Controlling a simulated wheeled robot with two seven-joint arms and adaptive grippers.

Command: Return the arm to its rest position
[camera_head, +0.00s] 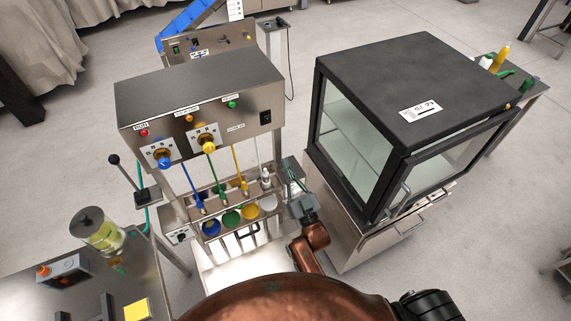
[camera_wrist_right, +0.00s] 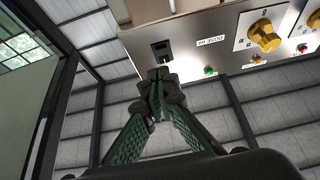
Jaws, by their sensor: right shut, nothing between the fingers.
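My right arm (camera_head: 316,243) is copper-brown and reaches forward from the bottom middle of the head view. Its gripper (camera_head: 291,172) is beside the right end of the row of coloured cups, between the steel dispensing machine and the black glass cabinet. In the right wrist view the green textured fingers (camera_wrist_right: 157,80) meet at their tips with nothing between them. The wrist camera looks upward, with the machine's front panel (camera_wrist_right: 215,45) above the fingers. My left gripper is not in view.
The steel machine (camera_head: 195,90) has knobs, buttons and coloured nozzles over several cups (camera_head: 230,219). The black cabinet (camera_head: 405,85) stands close on the right of my gripper. A steel table (camera_head: 85,270) with a clear jar (camera_head: 97,231) is at left. Open floor (camera_head: 65,170) lies beyond it.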

